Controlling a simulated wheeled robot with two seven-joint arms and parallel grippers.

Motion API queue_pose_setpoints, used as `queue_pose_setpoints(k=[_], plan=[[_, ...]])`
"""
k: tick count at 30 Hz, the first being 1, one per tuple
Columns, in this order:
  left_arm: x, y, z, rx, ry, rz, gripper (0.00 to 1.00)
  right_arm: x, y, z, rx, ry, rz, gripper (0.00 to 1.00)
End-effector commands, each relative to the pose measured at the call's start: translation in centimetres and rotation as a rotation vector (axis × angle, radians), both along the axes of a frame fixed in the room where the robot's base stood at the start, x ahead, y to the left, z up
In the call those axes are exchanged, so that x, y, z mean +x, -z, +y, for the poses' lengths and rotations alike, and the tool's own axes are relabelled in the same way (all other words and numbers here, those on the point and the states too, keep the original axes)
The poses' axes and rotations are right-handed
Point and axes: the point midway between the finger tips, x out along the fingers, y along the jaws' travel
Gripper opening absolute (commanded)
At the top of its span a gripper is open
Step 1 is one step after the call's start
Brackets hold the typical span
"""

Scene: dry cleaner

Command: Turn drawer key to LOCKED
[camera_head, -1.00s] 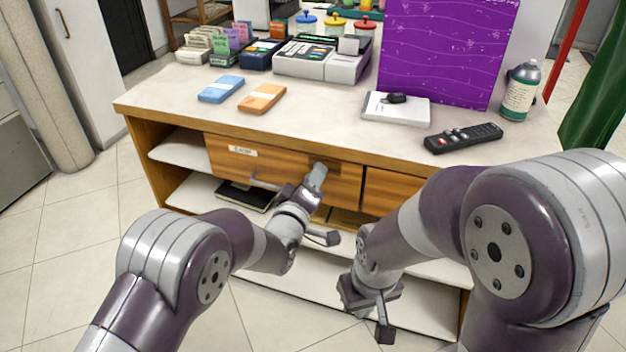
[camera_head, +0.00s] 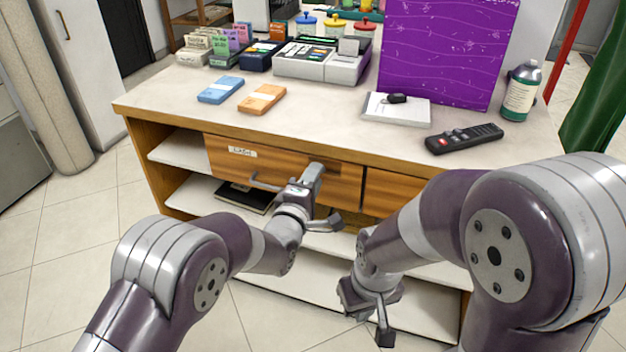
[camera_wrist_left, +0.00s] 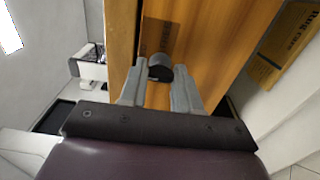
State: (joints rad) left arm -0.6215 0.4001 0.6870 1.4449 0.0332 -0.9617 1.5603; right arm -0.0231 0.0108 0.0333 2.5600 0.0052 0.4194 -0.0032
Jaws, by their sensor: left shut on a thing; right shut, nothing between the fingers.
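The wooden drawer (camera_head: 230,165) with a small white label (camera_head: 242,152) is in the counter front, and looks closed. My left gripper (camera_head: 315,172) is at the right part of the drawer front. In the left wrist view, my left gripper's fingers (camera_wrist_left: 160,90) are shut on a dark round key head (camera_wrist_left: 160,68) against the wood. The key is hidden behind the gripper in the head view, and I cannot read its LOCKED marking. My right gripper (camera_head: 372,315) hangs low in front of the shelves, shut and empty, away from the drawer.
A bar handle (camera_head: 265,184) sticks out of the drawer left of my left gripper. The counter top (camera_head: 330,130) above holds a blue pack (camera_head: 221,90), an orange pack (camera_head: 262,98), a remote-like device (camera_head: 464,138) and a purple panel (camera_head: 447,50). Open shelves lie below.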

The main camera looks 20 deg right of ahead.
Motion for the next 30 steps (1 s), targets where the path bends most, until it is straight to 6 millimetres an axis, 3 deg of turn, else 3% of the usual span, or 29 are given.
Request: queue_pose_setpoints(k=[12, 13, 15, 25, 30], plan=[[0.0, 0.1, 0.0, -0.005, -0.001, 0.007, 0.01, 0.0, 0.0, 0.0, 0.0, 0.0, 0.0, 0.0], [0.0, 0.1, 0.0, -0.005, -0.001, 0.007, 0.35, 0.0, 0.0, 0.0, 0.0, 0.0, 0.0, 0.0], [0.0, 0.1, 0.0, -0.005, -0.001, 0.007, 0.57, 0.0, 0.0, 0.0, 0.0, 0.0, 0.0, 0.0], [-0.2, 0.0, 0.2, -0.005, 0.0, 0.005, 0.57, 0.0, -0.1, 0.0, 0.0, 0.0, 0.0, 0.0], [-2.6, -0.4, 1.7, -0.004, 0.0, 0.006, 0.57, 0.0, -1.2, 0.0, 0.0, 0.0, 0.0, 0.0]])
